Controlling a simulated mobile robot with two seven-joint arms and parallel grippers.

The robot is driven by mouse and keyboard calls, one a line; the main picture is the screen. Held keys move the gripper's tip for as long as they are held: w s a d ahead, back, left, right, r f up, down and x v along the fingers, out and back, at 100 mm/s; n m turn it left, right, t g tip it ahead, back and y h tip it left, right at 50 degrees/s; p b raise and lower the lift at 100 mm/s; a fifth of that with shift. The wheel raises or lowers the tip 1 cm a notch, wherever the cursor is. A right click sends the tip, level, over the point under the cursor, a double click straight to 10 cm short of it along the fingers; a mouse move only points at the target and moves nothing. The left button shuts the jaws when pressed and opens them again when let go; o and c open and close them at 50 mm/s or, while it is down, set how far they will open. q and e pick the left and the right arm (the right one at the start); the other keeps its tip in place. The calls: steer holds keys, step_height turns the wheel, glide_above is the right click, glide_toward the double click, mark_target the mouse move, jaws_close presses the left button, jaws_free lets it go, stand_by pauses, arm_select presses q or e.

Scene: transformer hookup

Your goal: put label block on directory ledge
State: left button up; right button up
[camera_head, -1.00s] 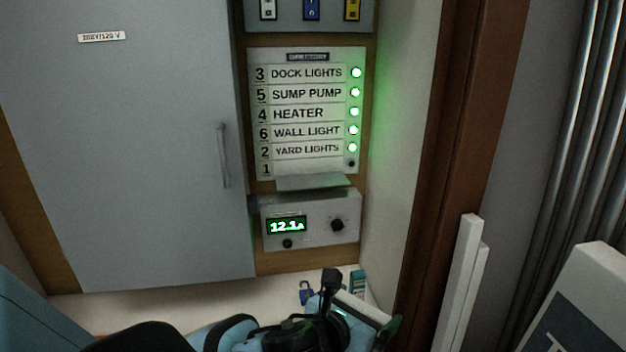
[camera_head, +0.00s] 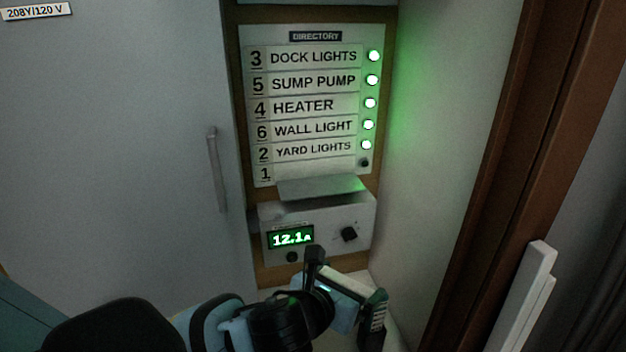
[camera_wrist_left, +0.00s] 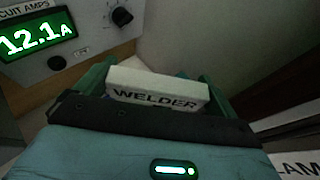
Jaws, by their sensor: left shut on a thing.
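The label block (camera_wrist_left: 157,84) is white and reads WELDER in the left wrist view. My left gripper (camera_head: 348,284) is shut on it, with a finger at each end. In the head view the block's pale edge shows between the fingers, low and in front of the meter box. The directory ledge (camera_head: 322,188) is a small grey shelf under the directory panel (camera_head: 300,88); nothing is seen on it. The gripper is below and a little right of the ledge, apart from it. Beside number 1 the row is blank. My right gripper is not in view.
The meter box (camera_head: 345,212) reads 12.1 A, with knobs, just below the ledge. A grey cabinet door (camera_head: 120,150) with a vertical handle (camera_head: 217,168) stands left. A pale side wall (camera_head: 450,110) and brown post (camera_head: 520,130) bound the right.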

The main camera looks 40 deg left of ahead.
arm_select(q)
steer(key=shift+w+a+r, duration=0.1)
steer(key=shift+a, duration=0.1)
steer(key=shift+s+a+r+n+g+y+p, duration=1.15)
steer(key=shift+r+n+y, duration=1.4)
steer(key=shift+r, duration=1.85)
steer(key=shift+s+a+r+n+g+y+p, duration=0.6)
steer(key=shift+a+r+n+g+y, duration=1.15)
steer(key=shift+r, duration=2.6)
steer(key=shift+n+t+y, duration=0.6)
steer(key=shift+t+y, duration=0.1)
steer(key=shift+y, duration=0.1)
steer(key=w+a, duration=0.2)
steer(key=w, duration=0.3)
steer(key=w+a+f, duration=0.1)
steer(key=w+a, duration=0.2)
steer(key=w, duration=0.1)
steer(key=w+a, duration=0.2)
steer(key=w, duration=0.3)
steer(key=shift+w+a+f, duration=0.25)
steer(key=shift+w+a, duration=0.05)
steer(key=shift+f, duration=1.75)
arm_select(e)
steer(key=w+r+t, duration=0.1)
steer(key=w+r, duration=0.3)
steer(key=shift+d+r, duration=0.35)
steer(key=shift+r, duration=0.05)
arm_select(q)
steer(key=shift+f, duration=0.15)
steer(key=o, duration=0.7)
